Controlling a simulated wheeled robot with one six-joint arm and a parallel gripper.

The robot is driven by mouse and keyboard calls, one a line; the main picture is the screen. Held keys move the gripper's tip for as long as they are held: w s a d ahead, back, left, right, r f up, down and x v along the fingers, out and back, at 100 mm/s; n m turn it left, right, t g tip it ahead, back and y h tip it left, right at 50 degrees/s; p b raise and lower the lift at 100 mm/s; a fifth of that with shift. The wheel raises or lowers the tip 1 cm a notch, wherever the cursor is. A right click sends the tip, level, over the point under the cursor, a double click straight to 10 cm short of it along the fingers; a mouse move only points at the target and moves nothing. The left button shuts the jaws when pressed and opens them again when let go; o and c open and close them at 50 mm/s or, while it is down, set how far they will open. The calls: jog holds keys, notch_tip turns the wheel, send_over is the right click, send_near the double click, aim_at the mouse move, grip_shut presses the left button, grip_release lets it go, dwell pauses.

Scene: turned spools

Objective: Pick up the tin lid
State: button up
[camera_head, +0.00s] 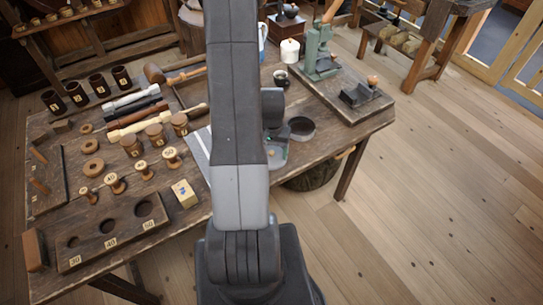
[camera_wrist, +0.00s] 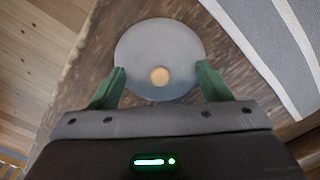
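The tin lid (camera_wrist: 160,45) is a flat grey disc with a small round wooden knob (camera_wrist: 160,75); in the wrist view it lies on the worn wooden table near its edge. My gripper (camera_wrist: 161,84) is open, with one green finger on each side of the lid's near part and the knob between them. I cannot tell whether the fingers touch the lid or hover above it. In the head view the lid (camera_head: 277,158) shows only partly as a grey patch right of my arm, which hides the rest.
A round dark open tin (camera_head: 301,128) stands just behind the lid. A striped cloth (camera_wrist: 280,45) lies to the right in the wrist view. A small numbered block (camera_head: 185,193), spools and a holed rack (camera_head: 90,243) crowd the table's left. A green press (camera_head: 320,55) stands behind.

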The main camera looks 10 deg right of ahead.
jog(key=shift+s+f, duration=0.2)
jog(key=shift+f, duration=0.05)
jog(key=shift+c, duration=0.2)
jog(key=shift+r, duration=0.1)
